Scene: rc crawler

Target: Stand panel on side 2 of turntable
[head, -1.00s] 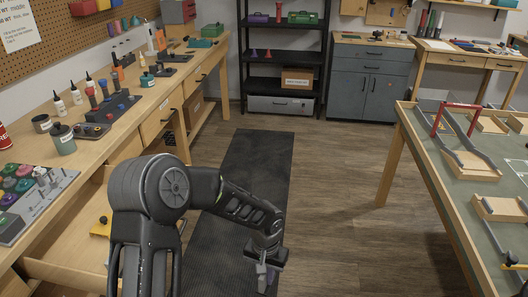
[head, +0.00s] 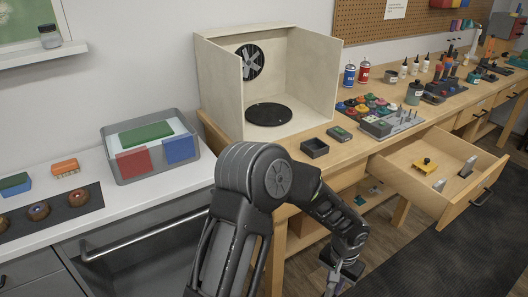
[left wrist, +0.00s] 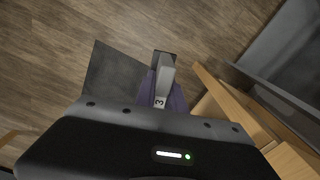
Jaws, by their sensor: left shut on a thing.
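The turntable (head: 268,114) is a black disc on the floor of an open-fronted pale wooden booth. It is empty, and I cannot make out any side numbers on it. My left gripper (head: 342,274) is low in front of the workbench, below and right of the booth. In the left wrist view it is shut on a grey piece marked 3 (left wrist: 161,92) with purple-grey surfaces on both sides, which I take to be the panel. Its lower part is hidden by the gripper body. My right gripper is not in view.
An open drawer (head: 432,187) sticks out right of my left arm, with a yellow piece and grey uprights inside. A grey bin (head: 112,157) stands left.

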